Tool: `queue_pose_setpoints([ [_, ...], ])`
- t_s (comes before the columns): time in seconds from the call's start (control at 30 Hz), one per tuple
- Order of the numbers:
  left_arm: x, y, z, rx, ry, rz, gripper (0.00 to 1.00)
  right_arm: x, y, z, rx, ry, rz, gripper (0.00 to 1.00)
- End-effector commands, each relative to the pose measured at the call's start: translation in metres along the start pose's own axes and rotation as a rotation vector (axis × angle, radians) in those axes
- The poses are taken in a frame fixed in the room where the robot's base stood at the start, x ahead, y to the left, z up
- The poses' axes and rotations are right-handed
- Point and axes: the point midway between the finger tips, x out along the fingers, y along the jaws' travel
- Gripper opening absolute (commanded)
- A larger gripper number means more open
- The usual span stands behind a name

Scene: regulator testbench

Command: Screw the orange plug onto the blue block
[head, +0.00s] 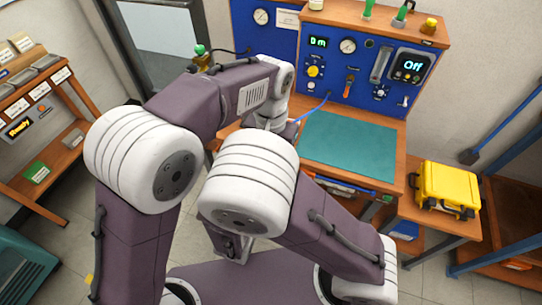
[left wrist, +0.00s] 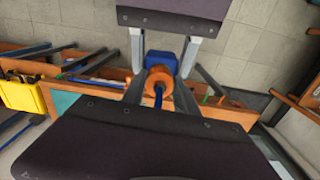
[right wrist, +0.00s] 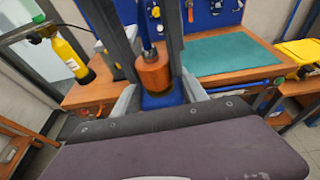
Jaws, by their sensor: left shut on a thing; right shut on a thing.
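The orange plug (left wrist: 158,78) is a round cylinder held between the dark fingers of my left gripper (left wrist: 158,84). A thin blue rod sticks out of its end on my left gripper's side. The blue block (left wrist: 161,62) is held between the light grey fingers of my right gripper (right wrist: 162,92). In the right wrist view the orange plug (right wrist: 154,72) stands right above the blue block (right wrist: 163,99), in line with it. They look touching, but how far they are joined cannot be told. In the head view my arms hide both grippers, plug and block.
A bench with a green mat (head: 348,148) stands ahead, below a blue gauge panel (head: 370,60). A yellow case (head: 447,187) is at right. A wooden shelf (head: 40,115) is at left.

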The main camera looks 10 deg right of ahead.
Motion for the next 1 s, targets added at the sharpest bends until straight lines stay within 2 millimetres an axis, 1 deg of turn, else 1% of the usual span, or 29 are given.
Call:
queue_pose_setpoints([
  [0.03,0.0044,-0.0005,0.0011,0.0,-0.008,-0.002,0.0,-0.0004,0.0005,0.004,0.0,-0.013,0.001,0.0],
  [0.3,0.0093,-0.0009,0.0016,0.0,-0.011,-0.004,0.0,-0.0007,0.0011,0.0046,0.0,-0.014,0.003,0.0],
  [0.63,0.0094,-0.0011,0.0014,0.0,-0.011,-0.005,0.0,-0.001,0.0018,0.005,0.001,-0.014,0.005,0.0],
  [0.8,0.0052,-0.0012,0.0026,0.001,-0.035,-0.004,0.0,-0.001,0.0018,0.0052,0.001,-0.014,0.006,0.0],
  [1.0,0.0047,-0.0008,0.0043,0.003,-0.044,-0.004,0.0,-0.0007,0.0015,0.0051,0.0,-0.015,0.005,0.0],
])
